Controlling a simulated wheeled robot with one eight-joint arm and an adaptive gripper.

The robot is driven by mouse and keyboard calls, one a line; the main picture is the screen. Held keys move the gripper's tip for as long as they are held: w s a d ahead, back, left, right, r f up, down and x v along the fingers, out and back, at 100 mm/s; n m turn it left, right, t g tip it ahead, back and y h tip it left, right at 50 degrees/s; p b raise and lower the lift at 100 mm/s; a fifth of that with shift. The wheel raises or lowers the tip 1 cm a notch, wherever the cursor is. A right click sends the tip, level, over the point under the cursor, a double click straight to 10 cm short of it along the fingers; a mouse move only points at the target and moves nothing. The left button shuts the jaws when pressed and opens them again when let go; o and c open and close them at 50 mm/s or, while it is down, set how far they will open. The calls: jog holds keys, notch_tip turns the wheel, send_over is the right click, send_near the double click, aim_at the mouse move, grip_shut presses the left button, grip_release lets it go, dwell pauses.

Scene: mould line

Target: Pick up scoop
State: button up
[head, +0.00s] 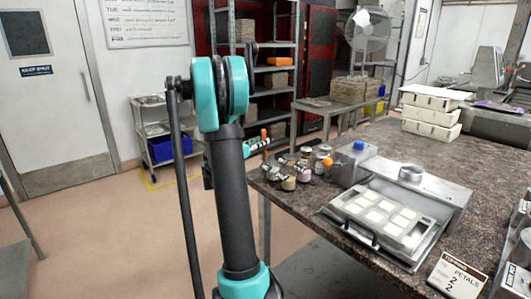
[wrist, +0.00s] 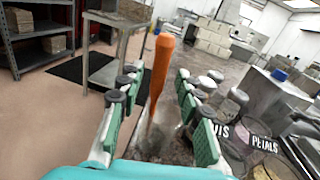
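An orange handle (wrist: 160,68), which I take to be the scoop's, stands nearly upright between my fingers in the wrist view. Its lower end runs down to a greyish, blurred part that I cannot make out. My gripper (wrist: 158,105) is open, with a green-padded finger on each side of the handle and a visible gap to both. In the head view my arm hides most of the gripper, and a small orange tip (head: 264,133) shows just right of it, near the table's left corner.
Several jars (head: 290,175) crowd the table corner; in the wrist view a jar labelled PETALS (wrist: 264,140) sits close to the right finger. A mould tray (head: 385,218) and a grey box with a blue knob (head: 355,163) lie to the right. The floor at left is clear.

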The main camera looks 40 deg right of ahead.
jog(key=x, duration=0.7)
jog(key=shift+f, duration=0.3)
grip_shut()
